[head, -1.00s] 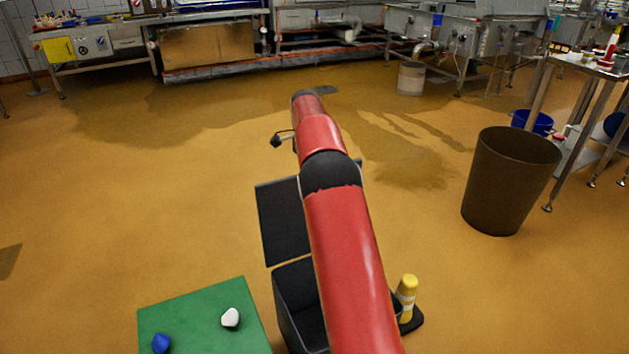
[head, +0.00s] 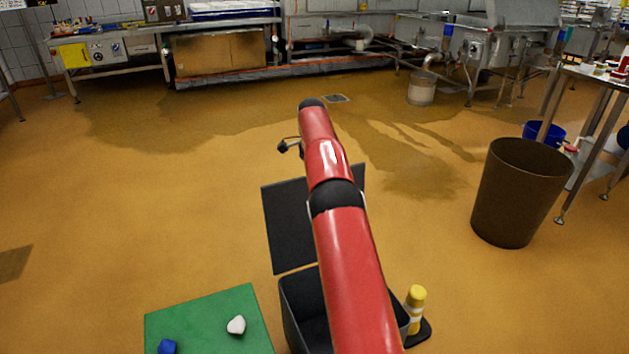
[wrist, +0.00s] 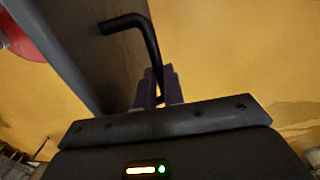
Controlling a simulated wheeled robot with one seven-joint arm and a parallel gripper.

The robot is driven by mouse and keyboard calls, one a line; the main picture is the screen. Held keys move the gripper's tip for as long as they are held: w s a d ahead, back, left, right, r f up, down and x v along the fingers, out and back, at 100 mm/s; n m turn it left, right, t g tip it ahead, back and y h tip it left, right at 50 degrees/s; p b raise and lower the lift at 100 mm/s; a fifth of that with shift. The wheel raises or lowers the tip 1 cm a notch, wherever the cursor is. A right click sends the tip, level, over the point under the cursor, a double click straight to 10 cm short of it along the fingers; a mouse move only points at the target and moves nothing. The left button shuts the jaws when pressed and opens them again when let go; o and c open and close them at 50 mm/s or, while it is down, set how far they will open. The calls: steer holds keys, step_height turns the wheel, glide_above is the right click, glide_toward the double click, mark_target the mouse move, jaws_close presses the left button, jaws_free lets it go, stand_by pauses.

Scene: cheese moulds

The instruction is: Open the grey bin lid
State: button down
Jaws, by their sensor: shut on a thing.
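The grey bin (head: 291,314) stands on the floor below my red arm, and its inside shows in the head view. Its dark grey lid (head: 285,228) is swung up and back at the far side, partly hidden by my arm. In the wrist view the lid (wrist: 85,40) fills the upper left, with a black bent handle (wrist: 150,40) coming off it. My gripper (wrist: 160,92) is shut on this handle, its purple fingers on either side of the bar's lower end.
A green platform (head: 200,318) with a white lump (head: 236,325) and a blue lump (head: 167,346) is left of the bin. A yellow bottle-like object (head: 415,305) stands close on its right. A brown barrel (head: 515,190) stands further right. The floor beyond the lid is clear.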

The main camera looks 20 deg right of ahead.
steer(key=c, duration=1.5)
jaws_free()
steer(key=shift+a+f, duration=0.2)
steer(key=shift+f, duration=0.15)
steer(key=shift+s+d+r, duration=0.1)
steer(key=shift+r, duration=0.1)
